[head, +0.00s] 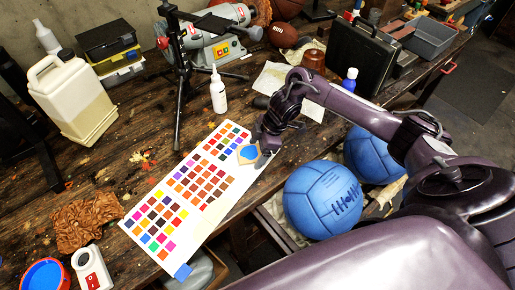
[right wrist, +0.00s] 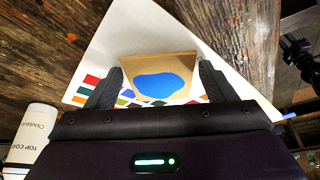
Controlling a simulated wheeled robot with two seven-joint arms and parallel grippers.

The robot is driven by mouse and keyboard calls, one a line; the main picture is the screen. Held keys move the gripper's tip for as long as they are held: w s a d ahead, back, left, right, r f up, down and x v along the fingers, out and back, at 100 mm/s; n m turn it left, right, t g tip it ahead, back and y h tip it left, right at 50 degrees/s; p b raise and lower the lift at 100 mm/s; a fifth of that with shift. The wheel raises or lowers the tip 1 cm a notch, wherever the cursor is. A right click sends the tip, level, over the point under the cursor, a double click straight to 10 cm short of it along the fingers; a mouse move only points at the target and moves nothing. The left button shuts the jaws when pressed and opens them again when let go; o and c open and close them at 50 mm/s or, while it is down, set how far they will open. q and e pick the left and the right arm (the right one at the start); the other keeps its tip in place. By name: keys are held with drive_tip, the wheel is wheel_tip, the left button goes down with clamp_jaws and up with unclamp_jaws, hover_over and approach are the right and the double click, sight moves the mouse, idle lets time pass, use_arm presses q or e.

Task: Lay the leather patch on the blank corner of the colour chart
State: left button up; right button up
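The colour chart (head: 210,222), a long white sheet with rows of coloured squares, lies slantwise on the wooden bench. The leather patch (head: 248,154) is tan with a blue blob and is over the chart's upper right end. In the right wrist view the patch (right wrist: 158,76) appears flat over the chart's blank white corner (right wrist: 150,35), with some coloured squares below it. My right gripper (head: 264,148) is at the patch's edge. Its two dark fingers (right wrist: 160,84) stand apart, one on each side of the patch; firm contact is not clear. My left gripper is out of view.
A white bottle (head: 218,92) and a black tripod (head: 182,80) stand behind the chart. Two blue balls (head: 322,198) sit beyond the bench edge, below my right arm. Crumpled brown leather (head: 86,220) and a blue-filled round container (head: 45,275) are at lower left.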

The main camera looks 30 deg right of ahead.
drive_tip(key=shift+o, duration=0.6)
drive_tip(key=shift+r, duration=0.1)
drive_tip(key=shift+r, duration=0.2)
drive_tip(key=v, duration=1.1)
drive_tip(key=shift+r, duration=0.35)
drive_tip(key=shift+d, duration=0.15)
